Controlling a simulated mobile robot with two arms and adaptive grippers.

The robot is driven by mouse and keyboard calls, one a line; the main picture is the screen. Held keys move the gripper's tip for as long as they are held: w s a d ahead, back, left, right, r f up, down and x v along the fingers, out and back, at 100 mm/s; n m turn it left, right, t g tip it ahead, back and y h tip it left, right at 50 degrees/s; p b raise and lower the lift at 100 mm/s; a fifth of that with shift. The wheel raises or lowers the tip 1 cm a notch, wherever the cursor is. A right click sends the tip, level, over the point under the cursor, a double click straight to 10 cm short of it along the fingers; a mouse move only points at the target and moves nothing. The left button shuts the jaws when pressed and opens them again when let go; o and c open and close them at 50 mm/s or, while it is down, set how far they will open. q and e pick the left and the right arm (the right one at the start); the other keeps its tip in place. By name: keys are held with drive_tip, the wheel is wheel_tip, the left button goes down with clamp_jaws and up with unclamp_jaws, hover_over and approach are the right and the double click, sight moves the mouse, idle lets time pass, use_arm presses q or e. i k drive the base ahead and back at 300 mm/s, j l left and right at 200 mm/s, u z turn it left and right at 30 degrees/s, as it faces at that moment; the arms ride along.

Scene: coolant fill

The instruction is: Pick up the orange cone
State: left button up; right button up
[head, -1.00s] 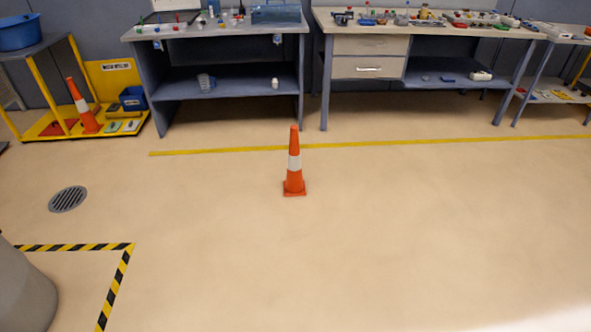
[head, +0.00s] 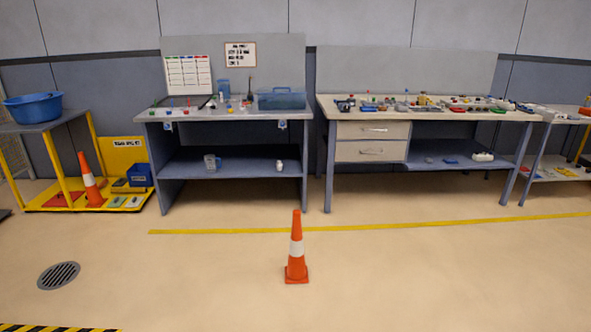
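An orange cone (head: 297,265) with a white band stands upright on the beige floor, near the middle of the head view and just in front of the yellow floor line. A second orange cone (head: 92,193) with a white band stands at the left on the base of a yellow cart. Neither of my grippers shows in the head view.
A yellow floor line (head: 400,224) runs before two workbenches, the left bench (head: 225,170) and the right bench (head: 425,168), both with items on top. A yellow cart (head: 45,208) holds a blue basin (head: 33,108). A floor drain (head: 59,275) lies at left. Floor around the middle cone is clear.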

sight(297, 271)
drive_tip(key=i+l+u, duration=0.15)
drive_tip(key=i+l, duration=0.3)
drive_tip(key=i+l+u, duration=0.1)
drive_tip(key=i+l, duration=0.4)
drive_tip(key=i+l+u, duration=0.15)
drive_tip(key=i+l, duration=0.3)
drive_tip(key=i+l+u, duration=0.1)
drive_tip(key=i+l, duration=0.35)
drive_tip(key=l, duration=0.25)
